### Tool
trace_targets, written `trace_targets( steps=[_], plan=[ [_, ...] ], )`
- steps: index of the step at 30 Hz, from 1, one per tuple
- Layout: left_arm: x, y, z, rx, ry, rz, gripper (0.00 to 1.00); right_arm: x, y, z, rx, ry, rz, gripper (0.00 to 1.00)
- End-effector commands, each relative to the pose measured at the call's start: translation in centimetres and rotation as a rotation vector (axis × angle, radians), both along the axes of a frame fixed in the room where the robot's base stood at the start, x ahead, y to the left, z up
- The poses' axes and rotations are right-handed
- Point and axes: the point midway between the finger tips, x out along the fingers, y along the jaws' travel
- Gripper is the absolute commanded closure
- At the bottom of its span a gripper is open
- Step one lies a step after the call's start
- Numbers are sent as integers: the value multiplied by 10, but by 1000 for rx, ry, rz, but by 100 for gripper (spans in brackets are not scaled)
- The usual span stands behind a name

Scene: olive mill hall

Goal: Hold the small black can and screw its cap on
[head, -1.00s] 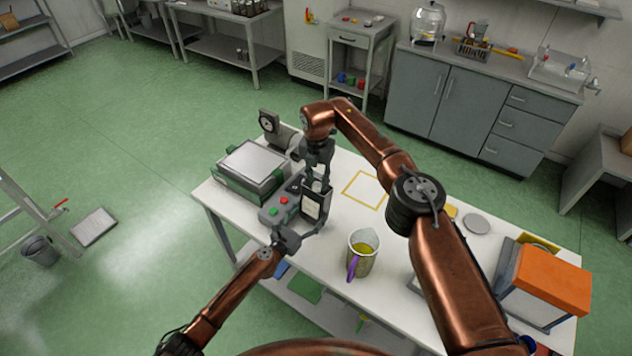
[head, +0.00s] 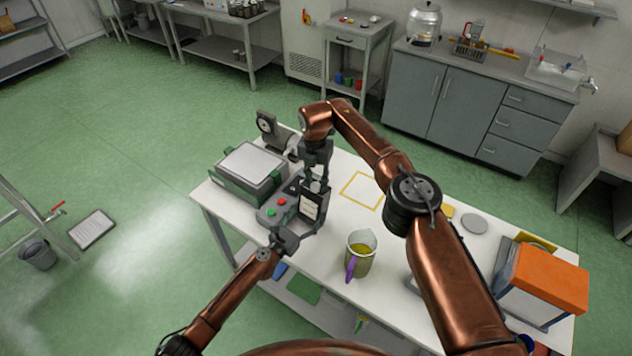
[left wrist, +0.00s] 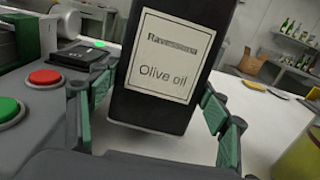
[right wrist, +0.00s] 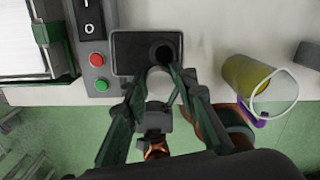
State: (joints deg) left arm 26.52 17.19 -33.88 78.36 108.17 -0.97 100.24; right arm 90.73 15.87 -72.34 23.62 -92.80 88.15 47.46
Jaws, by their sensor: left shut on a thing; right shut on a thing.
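The small black can (head: 312,204), with a pale "Olive oil" label, stands upright by the table's near edge. It also shows in the left wrist view (left wrist: 165,65). My left gripper (head: 303,228) is shut around its lower part, one finger on each side. My right gripper (head: 317,180) comes from above, at the can's top. How far the cap sits down on the neck cannot be told.
A grey control box with red and green buttons (head: 270,213) stands close left of the can. A jug of yellow liquid with a purple handle (head: 361,254) stands right. A yellow outlined square (head: 362,191) lies empty.

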Motion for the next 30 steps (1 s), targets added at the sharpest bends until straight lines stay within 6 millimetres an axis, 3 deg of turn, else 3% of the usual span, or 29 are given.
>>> trace_targets(
  steps=[1, 30],
  plan=[
    [5, 2, 10, -11, -9, 8, 73, -1, -4, -5, -8, 8, -5, 86],
    [6, 1, 11, -12, -12, 7, 73, -2, -3, -11, -7, 9, -3, 86]
  ],
)
